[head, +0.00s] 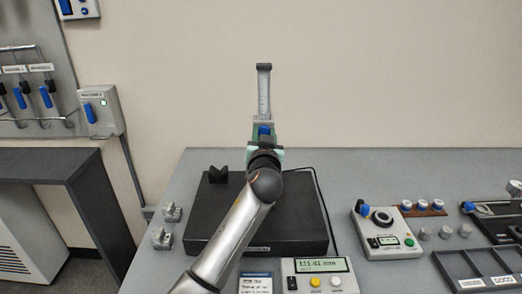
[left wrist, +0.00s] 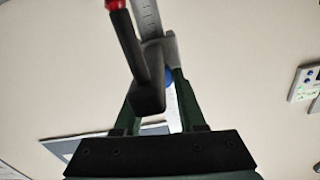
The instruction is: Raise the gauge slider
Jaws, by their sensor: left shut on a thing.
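The height gauge's upright scaled column (head: 264,92) stands on the dark plate, its foot hidden behind my left arm. Its slider, with a blue part (head: 264,131), is low on the visible stretch of column. My left gripper (head: 264,146) is at the slider, shut on it; the wrist partly covers the contact. In the left wrist view, the green-black fingers close on either side of the slider (left wrist: 152,92), with a blue knob (left wrist: 168,76) beside it. The scaled column (left wrist: 147,20) rises above, and a dark bar with a red tip (left wrist: 116,4) sticks out. My right gripper is not in view.
The dark plate (head: 302,225) carries a black V-shaped block (head: 218,174). Small metal blocks (head: 172,212) lie left of it. A display box (head: 320,267) stands in front, and a control box (head: 385,232) and trays (head: 480,268) lie to the right.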

